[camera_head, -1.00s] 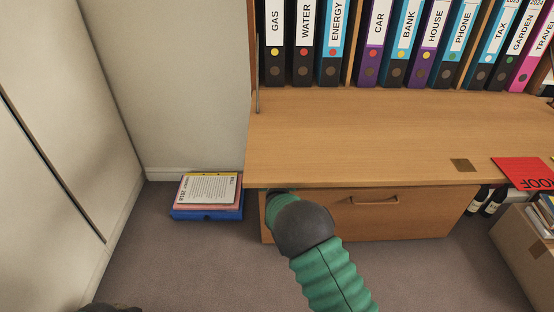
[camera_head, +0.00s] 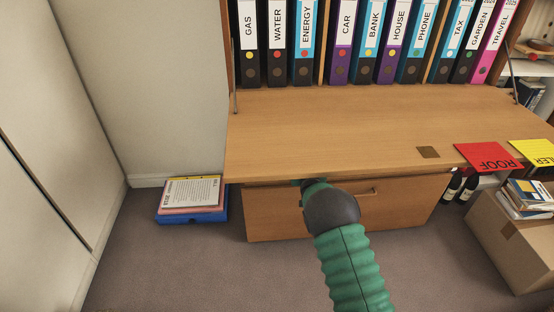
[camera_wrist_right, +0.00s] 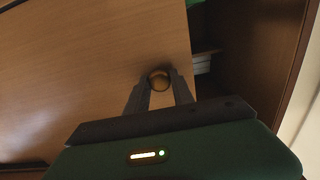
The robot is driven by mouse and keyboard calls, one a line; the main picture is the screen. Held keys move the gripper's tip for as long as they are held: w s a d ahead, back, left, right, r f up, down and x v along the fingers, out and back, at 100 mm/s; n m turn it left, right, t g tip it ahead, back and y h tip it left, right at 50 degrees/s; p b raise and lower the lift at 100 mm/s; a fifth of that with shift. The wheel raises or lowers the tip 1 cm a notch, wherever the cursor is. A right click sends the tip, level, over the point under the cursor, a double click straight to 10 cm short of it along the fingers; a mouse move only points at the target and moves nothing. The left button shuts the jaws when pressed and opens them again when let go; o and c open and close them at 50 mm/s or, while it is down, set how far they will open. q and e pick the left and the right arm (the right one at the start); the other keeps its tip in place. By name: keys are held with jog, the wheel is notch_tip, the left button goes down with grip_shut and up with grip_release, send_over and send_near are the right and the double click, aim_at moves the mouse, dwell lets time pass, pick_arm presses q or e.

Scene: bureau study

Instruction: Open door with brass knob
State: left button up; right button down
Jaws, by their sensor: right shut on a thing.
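In the right wrist view, a round brass knob (camera_wrist_right: 158,79) sits near the edge of a wooden door (camera_wrist_right: 85,60). My right gripper (camera_wrist_right: 159,86) is shut on the knob, one dark finger on each side. A gap with a dark interior (camera_wrist_right: 240,50) shows beyond the door's edge, so the door stands at least partly open. In the head view my green right arm reaches under the bureau's fold-down desk board (camera_head: 340,130). My left gripper is not in view.
Blue and pink folders with papers (camera_head: 192,198) lie on the carpet at left. A cardboard box (camera_head: 510,235) and bottles (camera_head: 460,186) stand at right. Open carpet lies in front.

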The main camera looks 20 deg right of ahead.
jog(key=s+d, duration=0.2)
jog(key=d, duration=0.7)
jog(key=s+d+p, duration=0.1)
jog(key=s+d, duration=0.2)
jog(key=d, duration=0.6)
jog(key=shift+s+f, duration=0.15)
jog(key=shift+d, duration=0.1)
jog(key=c, duration=1.1)
grip_release()
jog(key=shift+c, duration=0.2)
jog(key=p+v, duration=0.7)
jog(key=v, duration=0.9)
jog(key=shift+s, duration=0.35)
